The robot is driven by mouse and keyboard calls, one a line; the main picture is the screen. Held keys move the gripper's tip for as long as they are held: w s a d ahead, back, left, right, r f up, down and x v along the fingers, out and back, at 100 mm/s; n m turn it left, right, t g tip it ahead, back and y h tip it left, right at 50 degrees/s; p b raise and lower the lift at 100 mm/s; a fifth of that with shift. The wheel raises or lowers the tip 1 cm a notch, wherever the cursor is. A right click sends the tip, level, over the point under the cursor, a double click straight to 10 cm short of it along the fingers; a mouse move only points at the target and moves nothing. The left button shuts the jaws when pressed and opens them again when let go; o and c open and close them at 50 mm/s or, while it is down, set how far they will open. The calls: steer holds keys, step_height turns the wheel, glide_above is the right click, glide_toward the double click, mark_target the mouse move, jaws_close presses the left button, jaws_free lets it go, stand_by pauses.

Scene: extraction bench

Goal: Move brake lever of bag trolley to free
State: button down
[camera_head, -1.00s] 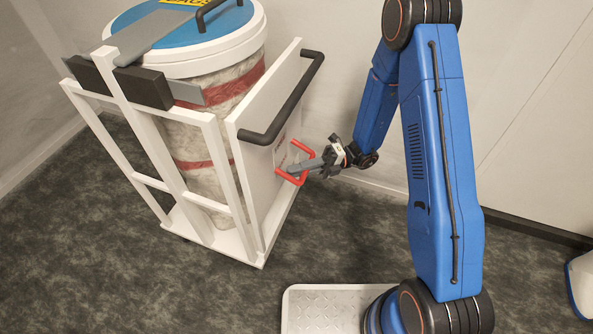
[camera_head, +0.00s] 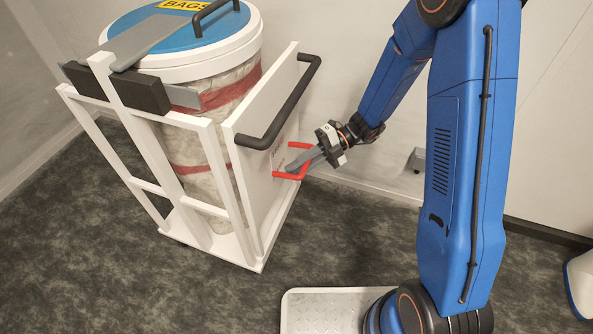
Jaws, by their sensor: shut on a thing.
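The bag trolley (camera_head: 238,248) is a white frame on the left, holding a drum-shaped bag with red bands under a blue lid labelled BAGS. Its brake lever (camera_head: 289,176) is a red, U-shaped handle on the white side panel (camera_head: 262,180). My gripper (camera_head: 296,166) reaches in from the right and is shut on the red lever. The fingers hide part of the lever, and the panel's lettering is too small to read in full.
A black push handle (camera_head: 288,106) juts from the panel above my gripper. A pale textured plate (camera_head: 325,308) lies on the floor in front. A white object (camera_head: 580,290) stands at the far right edge. Dark floor is clear between trolley and plate.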

steer(key=shift+w+a+r, duration=0.1)
steer(key=shift+r, duration=0.7)
steer(key=c, duration=1.7)
jaws_free()
steer(key=shift+c, duration=0.2)
steer(key=v, duration=1.7)
steer(key=shift+w, duration=0.1)
